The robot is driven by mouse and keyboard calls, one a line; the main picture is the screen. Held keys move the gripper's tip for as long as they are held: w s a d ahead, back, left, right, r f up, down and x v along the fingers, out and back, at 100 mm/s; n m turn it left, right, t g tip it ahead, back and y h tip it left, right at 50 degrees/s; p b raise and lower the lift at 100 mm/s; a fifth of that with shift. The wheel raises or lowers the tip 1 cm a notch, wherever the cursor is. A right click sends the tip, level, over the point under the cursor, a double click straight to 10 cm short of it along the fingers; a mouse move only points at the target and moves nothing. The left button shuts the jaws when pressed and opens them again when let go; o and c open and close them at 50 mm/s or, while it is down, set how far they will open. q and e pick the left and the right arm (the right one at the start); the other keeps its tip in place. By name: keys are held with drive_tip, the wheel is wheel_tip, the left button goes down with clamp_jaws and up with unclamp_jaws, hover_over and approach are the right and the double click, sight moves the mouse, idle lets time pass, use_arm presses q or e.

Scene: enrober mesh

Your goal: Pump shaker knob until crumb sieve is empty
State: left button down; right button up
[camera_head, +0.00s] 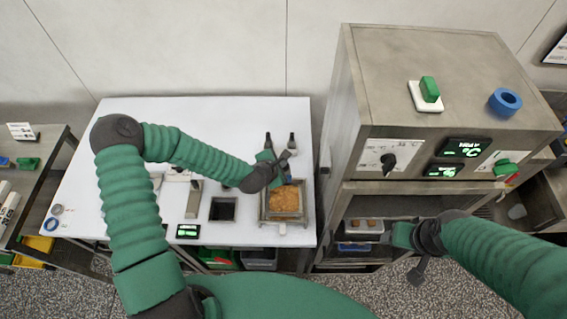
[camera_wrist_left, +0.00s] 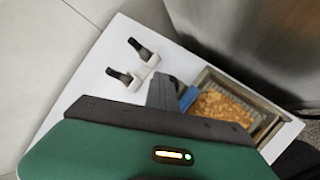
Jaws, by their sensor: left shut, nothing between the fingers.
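The crumb sieve (camera_head: 263,212) is a square metal frame near the right end of the white table, with orange-brown crumbs spread inside. It also shows in the left wrist view (camera_wrist_left: 262,133), still holding many crumbs. A small blue part (camera_wrist_left: 188,98) at the sieve's far edge may be the shaker knob; the gripper partly hides it. My left gripper (camera_head: 285,172) is shut and empty, just above the sieve's back edge beside the blue part. I cannot tell whether they touch. My right gripper (camera_head: 398,235) is at the cabinet's open shelf; its jaws are unclear.
Two black-handled items in a white holder (camera_wrist_left: 150,62) stand behind the sieve. A dark square container (camera_head: 222,210) and a green-digit display (camera_head: 188,231) lie left of it. The grey metal cabinet (camera_head: 440,75) stands close on the right. The table's back left is clear.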

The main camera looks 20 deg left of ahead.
use_arm(q)
drive_tip(key=shift+f+b, duration=0.45)
drive_tip(key=shift+f, duration=0.25)
idle(0.3)
drive_tip(key=shift+r+p, duration=1.5)
drive_tip(key=shift+r, duration=0.25)
drive_tip(key=shift+r+p, duration=0.5)
drive_tip(key=shift+r, duration=0.05)
wheel_tip(320, 180, up, 4)
drive_tip(key=p, duration=0.3)
drive_tip(key=shift+f, duration=0.1)
